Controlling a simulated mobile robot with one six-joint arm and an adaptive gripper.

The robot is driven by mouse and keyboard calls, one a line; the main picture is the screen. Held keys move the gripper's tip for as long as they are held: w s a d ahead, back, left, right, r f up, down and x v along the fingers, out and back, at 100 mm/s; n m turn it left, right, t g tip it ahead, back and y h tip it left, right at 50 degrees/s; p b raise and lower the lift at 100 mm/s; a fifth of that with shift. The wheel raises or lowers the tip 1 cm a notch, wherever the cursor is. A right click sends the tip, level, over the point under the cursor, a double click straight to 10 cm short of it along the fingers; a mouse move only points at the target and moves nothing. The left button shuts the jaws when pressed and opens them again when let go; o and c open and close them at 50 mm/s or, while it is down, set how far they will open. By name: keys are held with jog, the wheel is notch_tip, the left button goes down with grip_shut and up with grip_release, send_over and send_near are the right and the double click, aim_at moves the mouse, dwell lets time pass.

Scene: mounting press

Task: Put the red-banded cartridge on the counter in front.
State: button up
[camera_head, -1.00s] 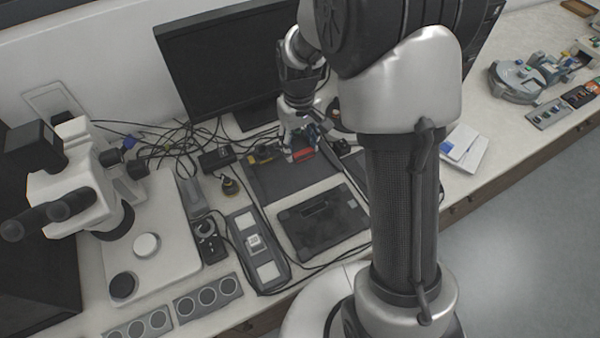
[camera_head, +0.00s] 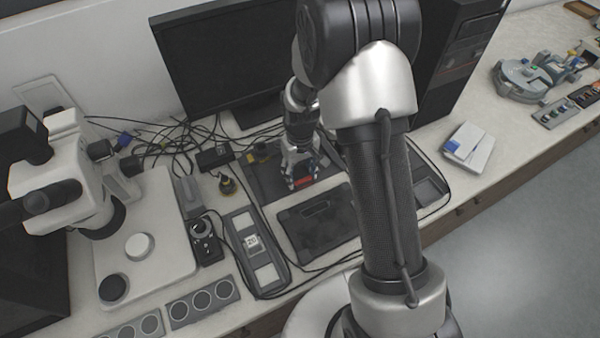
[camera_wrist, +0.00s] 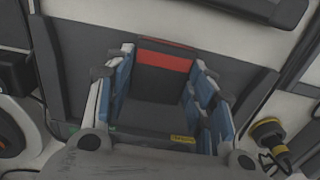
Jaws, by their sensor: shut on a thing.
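The red-banded cartridge (camera_wrist: 166,84) is a dark block with a red band across one end. In the wrist view it lies between the white-and-blue fingers of my gripper (camera_wrist: 163,68), which are shut on its sides. In the head view my gripper (camera_head: 299,168) points down over the dark flat mat on the counter (camera_head: 238,312), and only the red band of the cartridge (camera_head: 303,182) shows clearly. I cannot tell how far the cartridge is above the mat.
A dark flat device (camera_head: 318,222) lies just in front of the cartridge. A long grey unit with pale squares (camera_head: 252,243) is to its left. A small yellow-and-black knob (camera_head: 227,186) stands beside the mat. The monitor (camera_head: 225,70) is behind; a microscope (camera_head: 60,185) stands left.

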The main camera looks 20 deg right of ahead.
jog(key=o, duration=0.7)
jog(key=shift+f, duration=0.2)
jog(key=o, duration=0.5)
jog(key=shift+r, duration=0.1)
